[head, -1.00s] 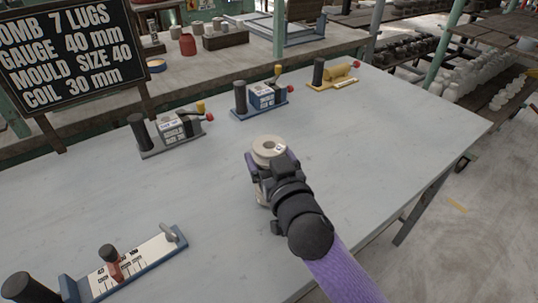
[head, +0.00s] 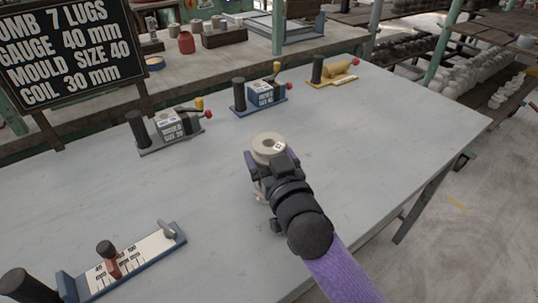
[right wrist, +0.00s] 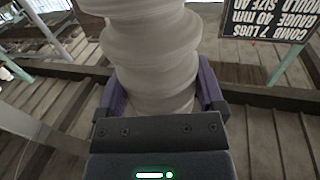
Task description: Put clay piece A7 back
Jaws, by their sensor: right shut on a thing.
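A pale, ribbed, round clay piece (head: 262,141) with a hole in its top stands upright in my right gripper (head: 270,160). A small marked label sits on its top, too small to read. In the right wrist view the ribbed clay body (right wrist: 150,50) fills the space between the two purple fingers of my right gripper (right wrist: 160,95). The gripper is shut on it, over the middle of the table. The hand hides its lower part, so I cannot tell whether it touches the table. My left gripper is not in view.
A grey table (head: 370,150) carries a grey fixture (head: 172,128), a blue fixture (head: 262,95) and a yellow fixture (head: 333,72) along its back. A blue-edged gauge (head: 125,262) with a red slider lies front left. A black sign (head: 65,50) stands back left. The table's right side is clear.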

